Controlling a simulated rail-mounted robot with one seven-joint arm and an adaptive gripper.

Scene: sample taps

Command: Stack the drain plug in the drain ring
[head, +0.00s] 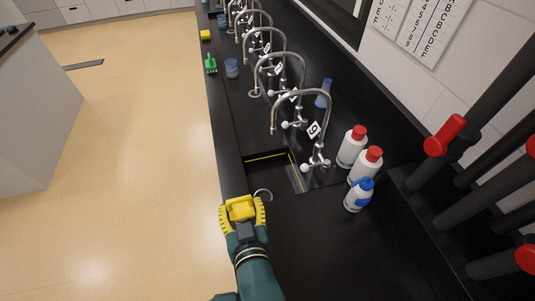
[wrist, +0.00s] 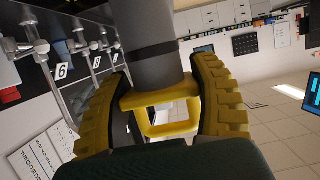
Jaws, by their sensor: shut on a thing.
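My gripper (head: 243,212) is above the counter's front edge in the head view, its yellow ribbed fingers shut on a part with a yellow loop handle. In the wrist view this part, which looks like the drain plug (wrist: 155,65), has a thick grey body with a dark band, and the handle lies between the fingers. Its far end is cut off by the top of that view.
White bottles with red caps (head: 352,145) and a blue-topped bottle (head: 358,195) stand at right. More taps line the counter (head: 300,240), whose near part is clear.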

